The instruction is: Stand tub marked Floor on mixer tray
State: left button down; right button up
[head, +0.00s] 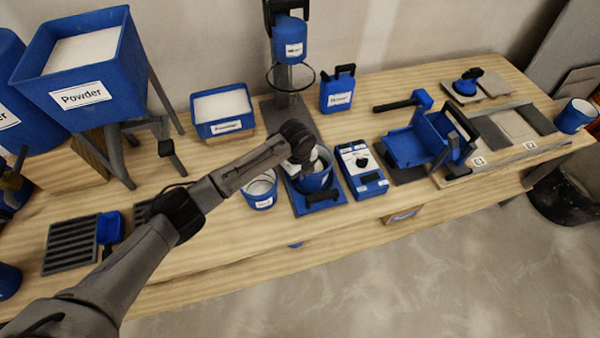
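My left gripper (303,165) is at the far end of my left arm, over the near side of the mixer stand, pointing down at a blue tub (318,182). The hand covers part of this tub's rim, and I cannot tell whether the fingers hold it. The tub is over or on a blue tray (325,201) in front of the mixer (290,75); contact with the tray is not clear. A second blue tub (260,190) with pale contents stands just left of the tray. The labels on both tubs are too small to read. My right gripper is not in view.
A blue control box (361,172) stands close to the tray's right. A blue jug (338,92) and a labelled bin (223,111) stand behind. The Powder hopper (85,85) is at left. A blue tipping bin (415,145) is at right. The bench front edge is near.

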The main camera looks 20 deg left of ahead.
pick_arm(q)
jog(key=shift+w+r, duration=0.15)
jog(key=shift+r, duration=0.05)
jog(key=c, duration=1.8)
grip_release()
jog(key=shift+f, duration=0.25)
jog(key=o, duration=0.4)
jog(key=shift+o, duration=0.2)
jog(key=shift+r, duration=0.3)
notch_tip(320, 180, up, 12)
jog(key=p, duration=0.4)
jog(key=shift+s, duration=0.3)
